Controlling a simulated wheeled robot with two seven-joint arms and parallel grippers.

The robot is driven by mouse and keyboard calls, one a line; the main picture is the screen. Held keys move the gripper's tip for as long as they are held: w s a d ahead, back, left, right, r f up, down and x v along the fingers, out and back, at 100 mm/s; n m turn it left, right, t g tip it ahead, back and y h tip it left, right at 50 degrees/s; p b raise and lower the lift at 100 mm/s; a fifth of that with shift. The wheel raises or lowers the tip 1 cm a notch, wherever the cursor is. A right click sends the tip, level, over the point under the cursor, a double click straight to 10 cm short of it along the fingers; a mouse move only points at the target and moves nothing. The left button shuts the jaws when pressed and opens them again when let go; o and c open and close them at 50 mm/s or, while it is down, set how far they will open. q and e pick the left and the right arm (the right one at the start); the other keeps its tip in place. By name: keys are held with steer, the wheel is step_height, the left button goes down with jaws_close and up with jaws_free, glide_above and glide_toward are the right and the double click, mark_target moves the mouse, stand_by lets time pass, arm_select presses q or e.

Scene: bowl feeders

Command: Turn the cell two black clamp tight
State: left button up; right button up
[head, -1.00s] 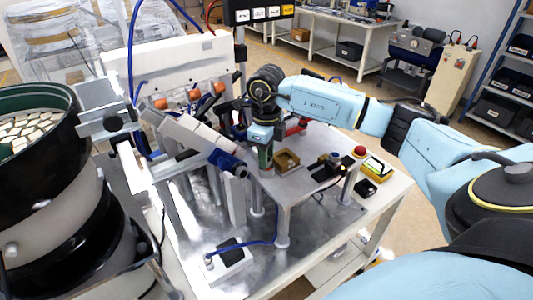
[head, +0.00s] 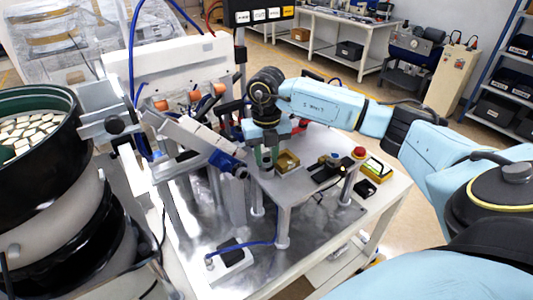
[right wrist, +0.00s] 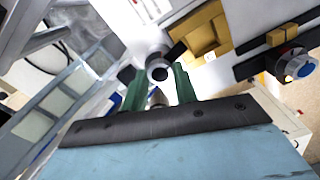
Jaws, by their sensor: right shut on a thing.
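My right gripper (head: 264,160) points down at the left corner of the raised metal plate, beside a small yellow-brown box (head: 287,162). In the right wrist view its two green fingers (right wrist: 158,86) close in on either side of a small round part with a dark end (right wrist: 158,72), which I take as the black clamp. The fingers and palm hide most of it, so I cannot see how tight it sits. The box shows next to it in the right wrist view (right wrist: 203,36). My left gripper is not in view.
A bowl feeder (head: 40,120) with pale parts stands at the left. A sloped grey rail with a blue end (head: 225,160) lies just left of my gripper. A red button (head: 360,152) and a black fixture (head: 328,170) are to the right on the bench.

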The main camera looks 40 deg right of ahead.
mark_target(267, 160)
steer(key=shift+w+r+m, duration=0.1)
steer(key=shift+m, duration=1)
steer(key=o, duration=1)
steer(key=shift+c, duration=0.2)
step_height(267, 160, up, 13)
steer(key=shift+r+b, duration=0.15)
steer(key=shift+b, duration=0.25)
